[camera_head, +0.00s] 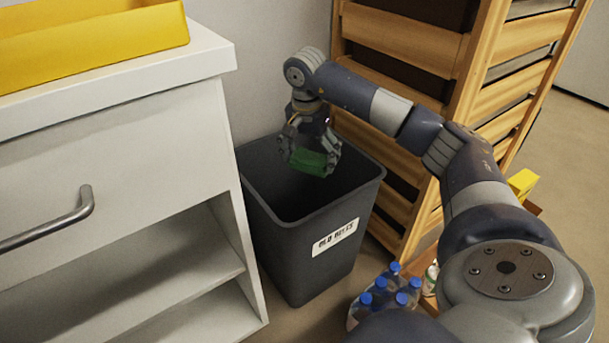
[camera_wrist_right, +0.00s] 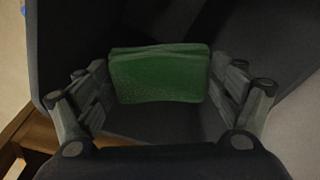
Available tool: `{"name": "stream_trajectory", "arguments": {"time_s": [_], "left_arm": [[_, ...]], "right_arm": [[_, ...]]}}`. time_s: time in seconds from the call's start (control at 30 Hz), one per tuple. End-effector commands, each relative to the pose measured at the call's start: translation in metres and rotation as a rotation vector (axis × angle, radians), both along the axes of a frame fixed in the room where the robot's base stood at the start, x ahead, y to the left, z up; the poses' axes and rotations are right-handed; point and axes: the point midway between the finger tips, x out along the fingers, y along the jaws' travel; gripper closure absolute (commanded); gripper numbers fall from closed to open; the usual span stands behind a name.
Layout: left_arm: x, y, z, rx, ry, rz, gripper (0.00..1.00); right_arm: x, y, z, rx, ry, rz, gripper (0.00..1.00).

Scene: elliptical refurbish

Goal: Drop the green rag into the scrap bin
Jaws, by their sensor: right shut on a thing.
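The green rag (camera_head: 308,161) is a small folded block. My right gripper (camera_head: 309,158) is shut on it and holds it over the open mouth of the scrap bin. The right wrist view shows the rag (camera_wrist_right: 158,76) between the two fingers, with the dark bin interior behind it. The scrap bin (camera_head: 285,258) is a dark grey, square, open-topped bin with a white label on its front; the label's lettering is hard to read. It stands on the floor. The bin's bottom is hidden. My left gripper is not in view.
A white cabinet (camera_head: 110,150) with a yellow tray (camera_head: 95,55) on top stands close on the bin's left. A wooden slatted rack (camera_head: 470,75) stands behind and right of the bin. Several blue-capped bottles (camera_head: 385,296) stand on the floor at its front right.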

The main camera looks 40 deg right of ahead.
Motion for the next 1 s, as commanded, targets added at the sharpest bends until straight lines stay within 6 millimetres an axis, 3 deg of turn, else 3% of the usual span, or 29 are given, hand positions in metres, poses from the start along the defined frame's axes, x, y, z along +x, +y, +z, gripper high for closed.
{"name": "stream_trajectory", "arguments": {"time_s": [0.27, 0.3, 0.37, 0.8, 1.0], "left_arm": [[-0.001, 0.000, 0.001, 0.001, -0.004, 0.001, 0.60], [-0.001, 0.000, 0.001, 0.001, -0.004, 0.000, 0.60], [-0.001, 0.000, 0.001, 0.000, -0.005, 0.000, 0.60], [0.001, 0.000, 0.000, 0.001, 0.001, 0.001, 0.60], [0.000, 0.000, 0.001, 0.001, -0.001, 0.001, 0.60]], "right_arm": [[0.000, 0.000, 0.000, 0.000, -0.001, 0.000, 0.35], [0.000, 0.000, 0.000, 0.000, -0.001, 0.001, 0.09], [0.000, 0.000, 0.000, 0.000, -0.001, 0.000, 0.00], [0.000, 0.000, 0.001, 0.000, -0.001, 0.000, 0.00], [0.000, 0.003, 0.026, 0.000, -0.005, 0.002, 0.00]]}}
